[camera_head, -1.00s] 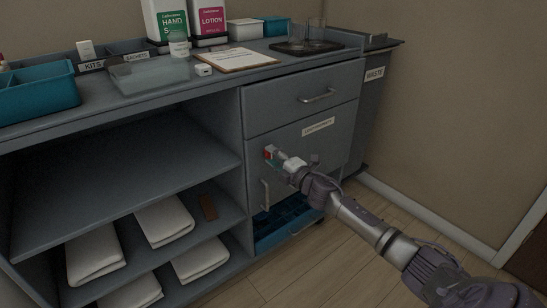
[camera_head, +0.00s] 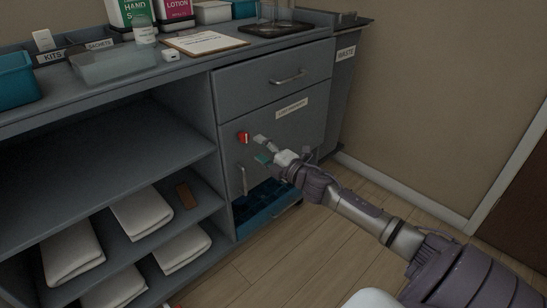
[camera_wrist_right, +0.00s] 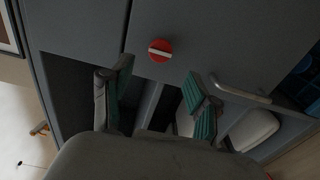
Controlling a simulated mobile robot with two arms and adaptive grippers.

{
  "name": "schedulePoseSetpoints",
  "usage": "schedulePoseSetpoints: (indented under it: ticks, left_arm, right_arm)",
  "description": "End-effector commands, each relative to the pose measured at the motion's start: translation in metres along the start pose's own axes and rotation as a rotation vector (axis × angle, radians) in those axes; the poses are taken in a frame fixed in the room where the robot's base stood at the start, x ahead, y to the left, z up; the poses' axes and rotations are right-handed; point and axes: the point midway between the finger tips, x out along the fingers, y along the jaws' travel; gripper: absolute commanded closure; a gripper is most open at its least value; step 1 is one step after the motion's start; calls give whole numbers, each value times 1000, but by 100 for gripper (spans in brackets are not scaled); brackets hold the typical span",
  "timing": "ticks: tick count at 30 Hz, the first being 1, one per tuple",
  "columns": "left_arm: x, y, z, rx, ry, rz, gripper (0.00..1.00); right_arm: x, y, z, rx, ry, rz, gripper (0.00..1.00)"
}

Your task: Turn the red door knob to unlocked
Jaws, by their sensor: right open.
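The red door knob (camera_head: 243,138) is on the grey cabinet door (camera_head: 290,127), above the upright door handle (camera_head: 243,180). In the right wrist view the red knob (camera_wrist_right: 160,50) is a round disc with a white bar across it. The bar runs roughly parallel to the door handle (camera_wrist_right: 240,92). My right gripper (camera_head: 262,149) is open and empty, just right of the knob and apart from it. Its green-padded fingers (camera_wrist_right: 158,78) stand either side of and below the knob in the wrist view. My left gripper is not in view.
A drawer (camera_head: 273,78) with a bar handle is above the door. A blue bin (camera_head: 268,205) is low beneath the door. Open shelves with folded towels (camera_head: 142,213) are at the left. A waste bin (camera_head: 345,80) stands at the right, with clear floor in front.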

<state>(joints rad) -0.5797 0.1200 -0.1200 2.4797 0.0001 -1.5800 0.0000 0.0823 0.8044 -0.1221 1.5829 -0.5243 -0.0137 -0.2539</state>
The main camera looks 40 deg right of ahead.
Motion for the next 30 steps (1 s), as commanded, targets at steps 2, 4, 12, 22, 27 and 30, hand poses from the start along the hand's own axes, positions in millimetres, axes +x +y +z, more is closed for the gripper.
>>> schedulePoseSetpoints:
  ticks: [2, 4, 12, 22, 27, 30]
  left_arm:
    - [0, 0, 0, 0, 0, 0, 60]
    - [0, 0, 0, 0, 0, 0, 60]
    - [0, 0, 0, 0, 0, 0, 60]
    - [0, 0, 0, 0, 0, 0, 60]
    - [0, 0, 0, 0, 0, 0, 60]
    - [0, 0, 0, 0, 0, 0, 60]
  right_arm:
    - [-16, -2, 0, 1, 1, -3, 40]
    - [-27, -2, -1, 0, 1, -3, 40]
    - [-53, -1, 0, 0, 0, -1, 40]
    - [-56, 0, 0, 0, 0, 1, 40]
    - [-56, 0, 0, 0, 0, 1, 40]
    - [-56, 0, 0, 0, 0, 0, 40]
